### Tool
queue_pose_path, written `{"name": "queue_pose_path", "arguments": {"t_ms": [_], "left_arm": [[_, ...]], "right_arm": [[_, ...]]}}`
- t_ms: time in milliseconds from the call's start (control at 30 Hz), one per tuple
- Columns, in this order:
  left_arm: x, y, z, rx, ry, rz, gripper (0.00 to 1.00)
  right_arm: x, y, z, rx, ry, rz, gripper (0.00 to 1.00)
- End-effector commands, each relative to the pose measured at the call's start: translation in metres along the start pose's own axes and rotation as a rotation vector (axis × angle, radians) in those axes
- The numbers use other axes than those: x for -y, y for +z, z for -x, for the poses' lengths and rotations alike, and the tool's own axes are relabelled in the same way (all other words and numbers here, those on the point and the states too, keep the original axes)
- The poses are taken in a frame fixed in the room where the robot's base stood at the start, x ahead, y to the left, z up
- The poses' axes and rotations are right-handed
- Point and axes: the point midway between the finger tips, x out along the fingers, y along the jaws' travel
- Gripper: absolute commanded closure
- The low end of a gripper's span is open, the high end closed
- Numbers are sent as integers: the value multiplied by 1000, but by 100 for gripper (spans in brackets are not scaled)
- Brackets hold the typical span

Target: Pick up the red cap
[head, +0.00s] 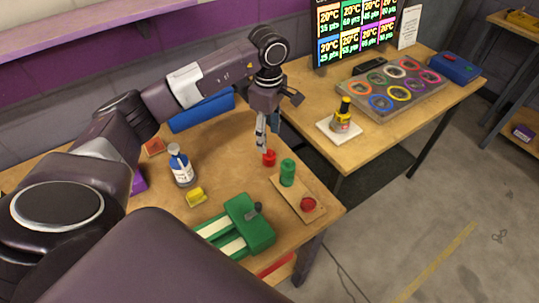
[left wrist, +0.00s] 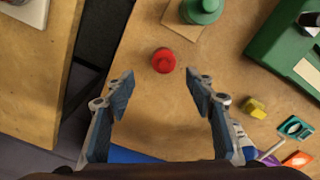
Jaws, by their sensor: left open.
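The red cap (head: 269,158) lies on the wooden table, just below my left gripper (head: 265,140) in the head view. In the left wrist view the red cap (left wrist: 163,60) shows as a round red disc beyond the fingertips, roughly centred between them. My left gripper (left wrist: 163,85) is open and empty, its two fingers wide apart and not touching the cap. It points down from above the table. My right gripper does not show.
A green cylinder (head: 287,172) stands on a wooden board (head: 316,214) with a red disc (head: 308,204). Nearby are a green vise-like fixture (head: 250,230), a bottle (head: 181,168) and a yellow block (head: 196,197). A second table (head: 375,135) stands to the right, across a gap.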

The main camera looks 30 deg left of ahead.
Motion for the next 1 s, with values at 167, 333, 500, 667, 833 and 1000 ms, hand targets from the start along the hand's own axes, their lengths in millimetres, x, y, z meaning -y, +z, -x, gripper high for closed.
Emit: {"name": "queue_pose_path", "arguments": {"t_ms": [167, 333, 500, 667, 833, 1000], "left_arm": [[2, 1, -18, -1, -5, 0, 50], [6, 5, -40, 0, -8, -2, 50], [5, 5, -62, 0, -4, 0, 50], [4, 4, -67, 0, -1, -1, 50], [4, 4, -67, 0, -1, -1, 55], [4, 4, -67, 0, -1, -1, 74]], "right_arm": [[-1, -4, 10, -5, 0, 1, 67], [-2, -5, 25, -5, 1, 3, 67], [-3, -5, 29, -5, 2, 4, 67], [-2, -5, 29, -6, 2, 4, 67], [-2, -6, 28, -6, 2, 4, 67], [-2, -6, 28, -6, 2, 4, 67]]}}
